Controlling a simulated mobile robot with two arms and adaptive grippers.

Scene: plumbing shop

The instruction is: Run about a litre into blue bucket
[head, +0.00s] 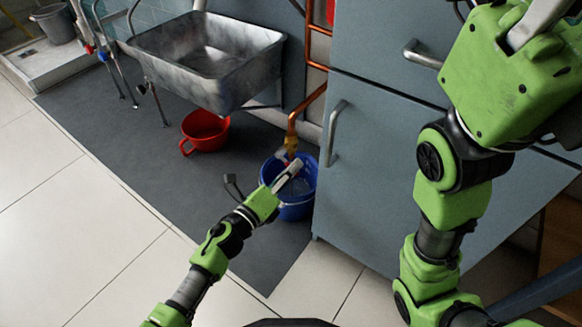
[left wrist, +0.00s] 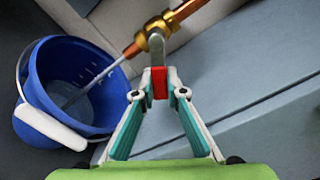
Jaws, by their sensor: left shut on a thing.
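The blue bucket (head: 295,211) stands on the dark mat under a brass tap (head: 291,143) beside the cabinet. In the left wrist view the bucket (left wrist: 38,82) shows its open mouth, a white grip on its handle and pale marks on the inner wall. A thin pale stream (left wrist: 98,80), which looks like water, runs from the tap (left wrist: 152,38) into it. The water level is hard to read. My left gripper (head: 294,167) is shut on the tap's lever (left wrist: 157,52) at its red end (left wrist: 160,82). My right gripper's fingers are not visible.
A red pot (head: 205,133) stands on the mat (head: 125,125) below a metal sink (head: 205,60). A grey bucket (head: 55,24) is at the far left. The blue-grey cabinet (head: 385,165) closes off the right side. Tiled floor (head: 70,210) at left is clear.

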